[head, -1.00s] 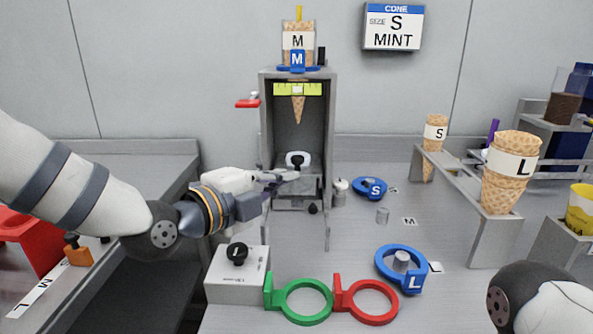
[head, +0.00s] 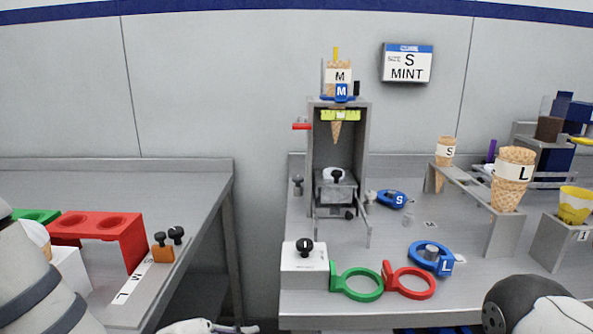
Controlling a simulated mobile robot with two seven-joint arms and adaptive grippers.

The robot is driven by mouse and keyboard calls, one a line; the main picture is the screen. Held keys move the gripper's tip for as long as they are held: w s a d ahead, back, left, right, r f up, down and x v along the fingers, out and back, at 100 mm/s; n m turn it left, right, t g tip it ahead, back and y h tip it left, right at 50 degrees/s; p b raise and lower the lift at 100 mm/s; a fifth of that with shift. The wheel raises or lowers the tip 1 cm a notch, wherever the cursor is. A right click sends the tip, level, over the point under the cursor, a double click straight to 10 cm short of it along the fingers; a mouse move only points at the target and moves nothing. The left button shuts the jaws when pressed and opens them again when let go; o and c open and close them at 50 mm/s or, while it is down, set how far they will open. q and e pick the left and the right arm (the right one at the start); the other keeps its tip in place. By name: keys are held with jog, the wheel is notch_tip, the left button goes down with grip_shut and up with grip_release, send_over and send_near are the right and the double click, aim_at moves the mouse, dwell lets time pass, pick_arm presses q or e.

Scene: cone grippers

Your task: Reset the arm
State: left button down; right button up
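My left arm (head: 40,290) shows at the lower left, white with dark bands. A small part of what looks like my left gripper (head: 240,328) shows at the bottom edge, below the tables and away from the objects. Its fingers are mostly cut off, so I cannot tell if it is open or holds anything. My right arm (head: 510,305) shows at the lower right as a black joint and white link. My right gripper is out of view.
A grey cone stand (head: 362,150) holds an M cone. A white box with a black knob (head: 304,266), green ring (head: 357,296), red ring (head: 409,294) and blue L ring (head: 446,264) sit near the front. A red rack (head: 128,238) stands left. A gap separates the tables.

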pick_arm(q)
jog(key=s+a+f+n+g+y, duration=0.25)
jog(key=s+f+n, duration=0.25)
jog(key=s+f, duration=0.4)
jog(key=s+a+f+n+g+y, duration=0.1)
jog(key=s+a+f+n+g, duration=0.3)
jog(key=s+f, duration=0.45)
jog(key=s+a+n+g+y, duration=0.1)
jog(key=s+a+n+g, duration=0.1)
jog(key=s, duration=0.8)
jog(key=s+a+f+n+g+y+p, duration=0.1)
jog(key=s+n, duration=0.4)
jog(key=s, duration=0.5)
jog(key=a+g+y, duration=0.1)
jog(key=a+g, duration=0.1)
jog(key=shift+a+f+n, duration=0.2)
jog(key=shift+a+n, duration=0.2)
jog(key=shift+s, duration=0.1)
